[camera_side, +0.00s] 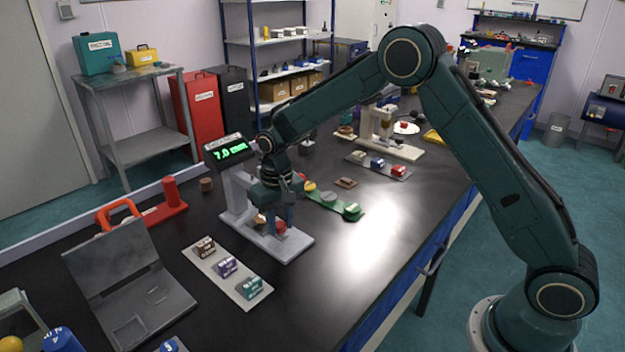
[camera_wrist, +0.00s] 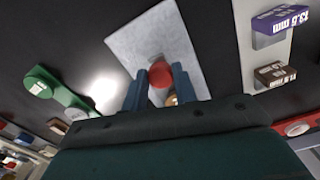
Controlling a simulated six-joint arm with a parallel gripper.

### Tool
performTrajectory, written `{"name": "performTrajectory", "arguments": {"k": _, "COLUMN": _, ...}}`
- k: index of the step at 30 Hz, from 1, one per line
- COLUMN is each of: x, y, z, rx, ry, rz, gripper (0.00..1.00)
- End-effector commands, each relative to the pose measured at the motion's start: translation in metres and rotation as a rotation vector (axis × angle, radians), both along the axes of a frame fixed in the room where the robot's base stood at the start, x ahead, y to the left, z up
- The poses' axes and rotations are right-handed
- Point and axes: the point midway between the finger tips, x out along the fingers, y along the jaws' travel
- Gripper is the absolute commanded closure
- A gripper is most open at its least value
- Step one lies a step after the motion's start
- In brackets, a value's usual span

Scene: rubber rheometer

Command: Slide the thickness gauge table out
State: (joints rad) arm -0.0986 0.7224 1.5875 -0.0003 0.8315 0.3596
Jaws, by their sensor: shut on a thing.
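The thickness gauge (camera_side: 237,190) stands on the black bench, with its display reading 7.0 mm. Its light grey base plate (camera_side: 293,245) lies flat on the bench and also shows in the wrist view (camera_wrist: 140,45). My gripper (camera_side: 276,222) reaches down over the plate, in front of the gauge column. In the wrist view the blue fingers of my gripper (camera_wrist: 162,88) are shut on a red round knob (camera_wrist: 178,75) above the plate. The knob also shows low beside the fingers in the side view (camera_side: 280,227). The fingers partly hide it, and the table's edges cannot be told from the base.
A pale strip with several labelled blocks (camera_side: 220,265) lies in front of the gauge. A green strip with round samples (camera_side: 335,202) lies to the right. A grey open-lidded case (camera_side: 150,300) and a red stand (camera_side: 165,212) are at the left. The bench is bare at the front right.

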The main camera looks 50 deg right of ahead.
Motion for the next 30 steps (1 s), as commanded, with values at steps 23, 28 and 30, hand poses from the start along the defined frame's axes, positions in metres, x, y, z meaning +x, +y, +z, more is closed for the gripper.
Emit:
{"name": "performTrajectory", "arguments": {"k": 23, "x": -0.088, "y": 0.000, "z": 0.000, "rx": -0.001, "ry": 0.000, "rz": -0.002, "gripper": 1.00}}
{"name": "performTrajectory", "arguments": {"k": 28, "x": -0.093, "y": 0.000, "z": 0.000, "rx": -0.001, "ry": 0.003, "rz": -0.002, "gripper": 1.00}}
{"name": "performTrajectory", "arguments": {"k": 30, "x": -0.094, "y": 0.000, "z": 0.000, "rx": -0.001, "ry": 0.004, "rz": -0.002, "gripper": 1.00}}
